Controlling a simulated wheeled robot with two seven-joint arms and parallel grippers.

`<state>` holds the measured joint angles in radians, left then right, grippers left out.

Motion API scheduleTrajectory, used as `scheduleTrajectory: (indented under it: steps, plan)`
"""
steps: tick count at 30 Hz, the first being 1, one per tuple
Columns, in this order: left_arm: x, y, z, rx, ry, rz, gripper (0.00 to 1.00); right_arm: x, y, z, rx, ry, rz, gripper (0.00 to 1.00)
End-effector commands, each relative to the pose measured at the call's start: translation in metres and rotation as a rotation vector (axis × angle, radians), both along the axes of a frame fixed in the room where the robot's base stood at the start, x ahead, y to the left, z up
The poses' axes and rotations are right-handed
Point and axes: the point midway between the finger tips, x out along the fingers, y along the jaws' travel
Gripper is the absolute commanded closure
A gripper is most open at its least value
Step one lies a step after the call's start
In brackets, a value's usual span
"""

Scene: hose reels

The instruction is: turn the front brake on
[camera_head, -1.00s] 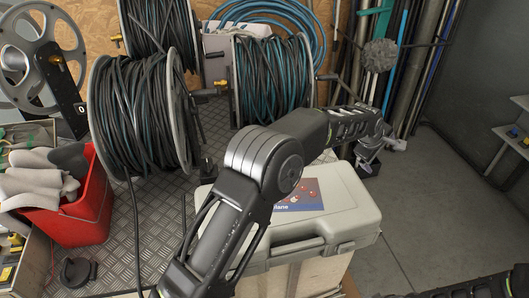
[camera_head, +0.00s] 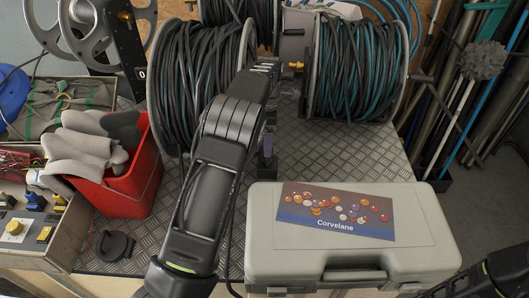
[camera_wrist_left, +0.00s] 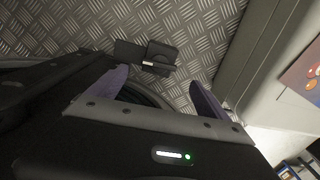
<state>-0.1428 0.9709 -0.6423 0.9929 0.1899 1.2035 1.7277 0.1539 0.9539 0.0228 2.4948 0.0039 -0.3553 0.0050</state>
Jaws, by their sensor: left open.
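The front hose reel (camera_head: 192,85), wound with dark hose, stands on the metal tread plate left of my left arm. My left gripper (camera_head: 267,160) points down just right of this reel, behind the grey case. In the left wrist view the open purple fingers of the gripper (camera_wrist_left: 157,85) have nothing between them. A small black fitting (camera_wrist_left: 150,57) lies just beyond them on the plate, apart from both fingers; it may be the brake, but I cannot tell its setting. My left arm hides the reel's right flange and foot in the head view.
A grey case (camera_head: 350,240) labelled Corvelane lies at the front right. A second reel (camera_head: 355,70) stands at the back right. A red bin (camera_head: 125,175) with grey gloves and a black round cap (camera_head: 113,246) are at left. Part of my right arm shows bottom right.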

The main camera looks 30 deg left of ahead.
Motion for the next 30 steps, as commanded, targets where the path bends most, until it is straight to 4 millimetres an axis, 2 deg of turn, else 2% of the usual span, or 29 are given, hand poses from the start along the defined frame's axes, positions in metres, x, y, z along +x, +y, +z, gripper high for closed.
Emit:
scheduleTrajectory:
  steps: [8, 19, 23, 30]
  plan:
    - [0.0, 0.0, -0.018, -0.001, 0.002, -0.002, 0.11, 0.0, 0.0, 0.004, 0.0, 0.0, 0.002, 0.53]
    - [0.0, 0.0, -0.071, 0.0, 0.001, -0.001, 0.11, -0.001, -0.001, 0.014, -0.003, 0.004, 0.001, 0.53]
    - [0.0, 0.0, -0.078, 0.0, -0.001, -0.001, 0.11, -0.002, -0.001, 0.015, -0.003, 0.004, 0.001, 0.53]
    - [0.0, 0.0, -0.078, 0.0, -0.002, -0.002, 0.11, -0.002, -0.001, 0.014, -0.003, 0.004, 0.001, 0.53]
